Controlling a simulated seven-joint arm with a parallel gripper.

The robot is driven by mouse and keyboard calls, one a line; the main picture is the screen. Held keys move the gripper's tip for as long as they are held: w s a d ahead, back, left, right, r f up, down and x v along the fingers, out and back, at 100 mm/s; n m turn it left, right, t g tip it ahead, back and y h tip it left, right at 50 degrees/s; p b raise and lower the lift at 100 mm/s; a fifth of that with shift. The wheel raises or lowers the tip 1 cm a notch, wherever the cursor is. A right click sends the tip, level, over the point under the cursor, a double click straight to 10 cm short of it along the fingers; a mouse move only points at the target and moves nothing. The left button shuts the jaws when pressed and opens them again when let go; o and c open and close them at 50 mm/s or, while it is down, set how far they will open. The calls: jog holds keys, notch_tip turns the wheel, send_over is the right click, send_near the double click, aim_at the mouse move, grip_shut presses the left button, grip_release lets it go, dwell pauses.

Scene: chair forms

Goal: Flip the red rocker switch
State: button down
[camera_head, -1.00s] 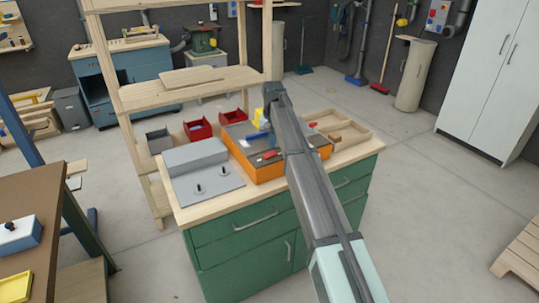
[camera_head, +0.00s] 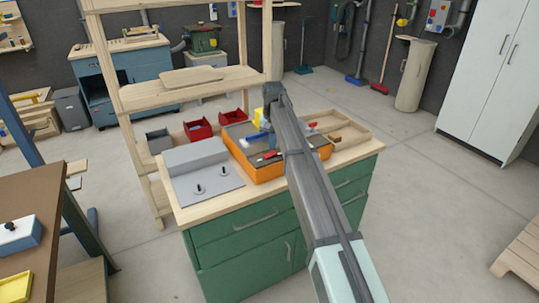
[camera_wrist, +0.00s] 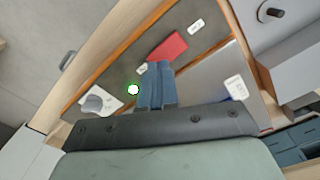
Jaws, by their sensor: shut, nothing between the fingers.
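The red rocker switch (camera_wrist: 167,48) lies on the dark top of an orange-sided box. It also shows in the head view (camera_head: 268,156), just below my gripper in the picture. My gripper (camera_wrist: 155,68) is shut, with nothing between its blue fingers. In the wrist view its fingertips lie just below the rocker's lower left edge; I cannot tell if they touch it. In the head view my gripper (camera_head: 256,139) is over the orange box (camera_head: 262,175), partly hidden by my arm.
A round green-rimmed light (camera_wrist: 133,90) and a grey knob (camera_wrist: 95,103) sit on the same box top. A grey fixture (camera_head: 205,175) stands left of the box, a wooden tray (camera_head: 350,135) to its right. Red bins (camera_head: 198,129) are behind.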

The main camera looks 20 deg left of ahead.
aim_at(273, 153)
jog(key=shift+f, duration=1.3)
dwell(0.9)
jog(key=shift+r, duration=0.1)
jog(key=shift+r, duration=3.45)
